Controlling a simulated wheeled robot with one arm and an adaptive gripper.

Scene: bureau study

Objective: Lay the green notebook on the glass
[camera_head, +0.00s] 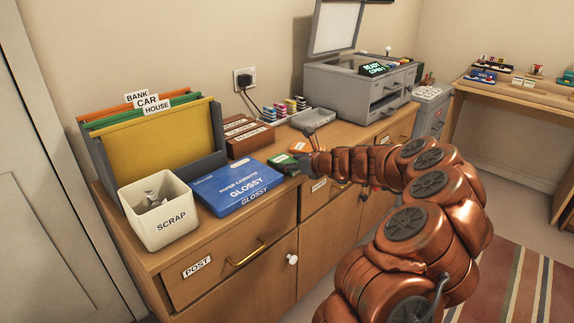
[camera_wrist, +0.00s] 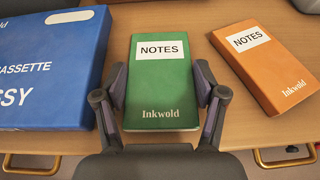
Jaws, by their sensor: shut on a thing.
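The green notebook (camera_wrist: 160,98), labelled NOTES, lies cover up between the two fingers of my gripper (camera_wrist: 160,84), which is shut on its left and right edges. It appears at the cabinet top's level; whether it touches the wood is hard to tell. In the head view the green notebook (camera_head: 284,162) is partly hidden by my gripper (camera_head: 303,163). The glass (camera_head: 352,64) is the flat top of the grey copier (camera_head: 345,88), at the back right of the cabinet. The copier's lid (camera_head: 335,27) stands open, and the glass looks bare.
An orange notebook (camera_wrist: 265,62) lies just right of the green one. A blue paper cassette box (camera_wrist: 48,72) lies to its left. A scrap bin (camera_head: 160,220), folder rack (camera_head: 218,130), wooden trays (camera_head: 249,138) and grey tray (camera_head: 314,118) also stand on the cabinet (camera_head: 205,251).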

